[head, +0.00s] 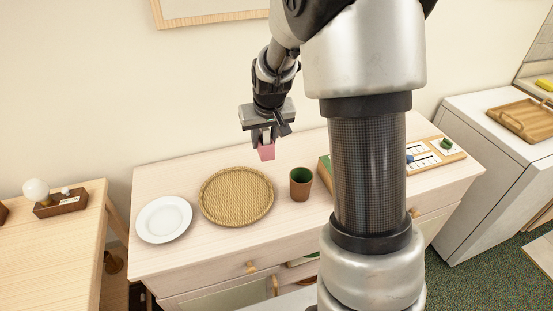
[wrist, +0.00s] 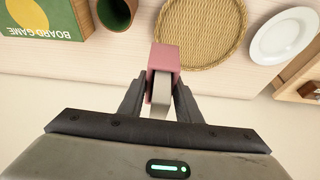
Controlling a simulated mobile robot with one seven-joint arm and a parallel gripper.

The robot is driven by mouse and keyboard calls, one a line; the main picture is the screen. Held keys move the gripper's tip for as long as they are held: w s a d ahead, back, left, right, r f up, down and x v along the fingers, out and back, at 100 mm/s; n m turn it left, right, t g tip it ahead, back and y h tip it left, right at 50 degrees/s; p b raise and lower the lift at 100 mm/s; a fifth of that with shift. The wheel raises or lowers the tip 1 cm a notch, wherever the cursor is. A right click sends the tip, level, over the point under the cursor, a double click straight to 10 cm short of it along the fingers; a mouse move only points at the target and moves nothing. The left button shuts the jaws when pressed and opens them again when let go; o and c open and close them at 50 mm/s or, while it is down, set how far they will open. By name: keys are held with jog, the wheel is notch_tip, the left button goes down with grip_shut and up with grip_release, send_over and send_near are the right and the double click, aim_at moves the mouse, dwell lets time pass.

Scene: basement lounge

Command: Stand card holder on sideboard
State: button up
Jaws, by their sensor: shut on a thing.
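My gripper (head: 264,137) is above the back part of the sideboard (head: 188,264), near the wall. It is shut on a small pink card holder (head: 267,152), which hangs below the fingers and looks clear of the top. In the wrist view, the card holder (wrist: 163,59) sits between the fingertips of my gripper (wrist: 160,92), with a pale grey piece showing on its near side. The sideboard's pale wooden top (wrist: 215,76) shows behind it.
On the sideboard are a white plate (head: 164,220), a round woven tray (head: 236,222) and a brown cup (head: 300,190) with green inside. A board game box (wrist: 45,18) lies right of the cup in the head view. Bare top shows behind the tray and cup.

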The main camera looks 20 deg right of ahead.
jog(key=w+d+f+b, duration=0.3)
jog(key=w+d+f, duration=0.15)
jog(key=w, duration=0.35)
jog(key=w+d+f+b, duration=0.35)
jog(key=w+d, duration=0.25)
jog(key=w, duration=0.3)
notch_tip(320, 180, down, 11)
jog(key=shift+s+r, duration=0.1)
jog(key=shift+r, duration=0.1)
jog(key=shift+f, duration=0.2)
jog(key=o, duration=1)
